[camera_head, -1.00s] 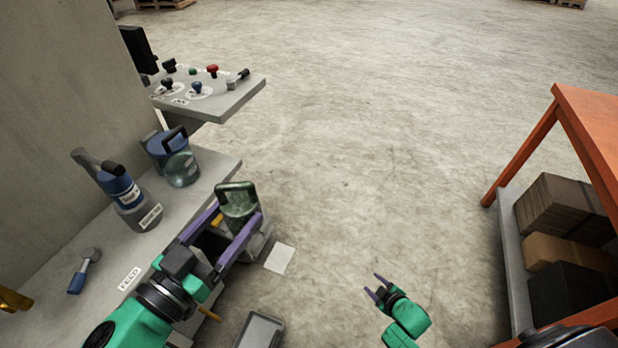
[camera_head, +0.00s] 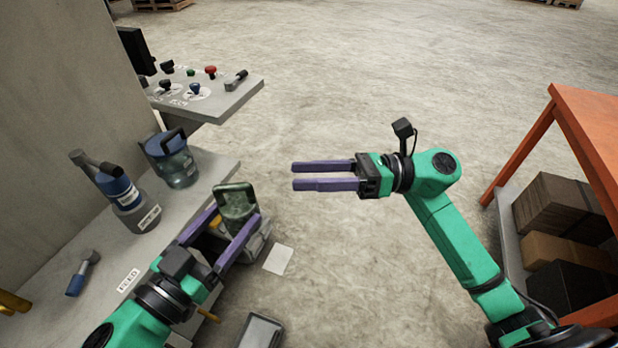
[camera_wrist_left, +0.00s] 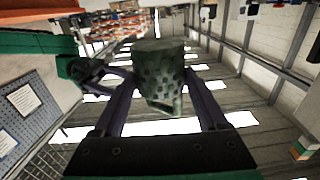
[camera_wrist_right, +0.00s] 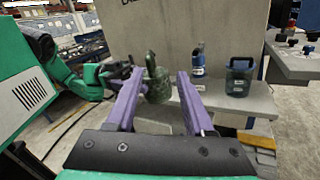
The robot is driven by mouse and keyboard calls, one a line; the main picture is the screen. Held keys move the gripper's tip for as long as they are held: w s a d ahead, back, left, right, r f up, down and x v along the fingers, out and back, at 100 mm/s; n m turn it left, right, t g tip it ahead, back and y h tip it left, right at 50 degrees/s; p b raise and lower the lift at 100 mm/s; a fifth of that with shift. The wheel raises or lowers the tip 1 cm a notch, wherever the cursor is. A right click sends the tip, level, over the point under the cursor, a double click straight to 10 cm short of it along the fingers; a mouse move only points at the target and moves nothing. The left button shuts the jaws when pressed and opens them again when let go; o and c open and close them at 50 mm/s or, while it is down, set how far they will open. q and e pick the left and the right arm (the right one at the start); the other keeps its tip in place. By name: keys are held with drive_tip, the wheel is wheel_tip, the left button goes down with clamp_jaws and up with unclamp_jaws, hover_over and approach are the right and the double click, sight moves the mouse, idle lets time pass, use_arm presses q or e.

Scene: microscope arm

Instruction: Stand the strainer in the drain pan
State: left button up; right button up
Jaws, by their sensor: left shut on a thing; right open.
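The strainer (camera_head: 236,208) is a dark green, pitted cup with a loop handle. My left gripper (camera_head: 235,222) is shut on it and holds it in the air by the bench's right edge. In the left wrist view the strainer (camera_wrist_left: 160,72) sits between both fingers. It also shows in the right wrist view (camera_wrist_right: 157,82). A grey shallow tray (camera_head: 260,331), perhaps the drain pan, is at the bottom of the head view, partly cut off. My right gripper (camera_head: 296,175) is open and empty, to the right of the strainer, with its fingers pointing left towards it.
On the grey bench stand a blue and grey bottle (camera_head: 124,197) and a blue-lidded clear jug (camera_head: 172,160); a blue-handled tool (camera_head: 83,273) lies there. A control panel (camera_head: 225,97) juts out behind. An orange-framed rack (camera_head: 590,120) with boxes is at right. The middle floor is clear.

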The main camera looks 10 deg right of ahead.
sight(244, 187)
drive_tip(key=shift+n+g, duration=0.6)
drive_tip(key=shift+n, duration=0.1)
drive_tip(key=a, duration=1.2)
drive_tip(key=shift+a+r, duration=0.15)
drive_tip(key=shift+a, duration=0.1)
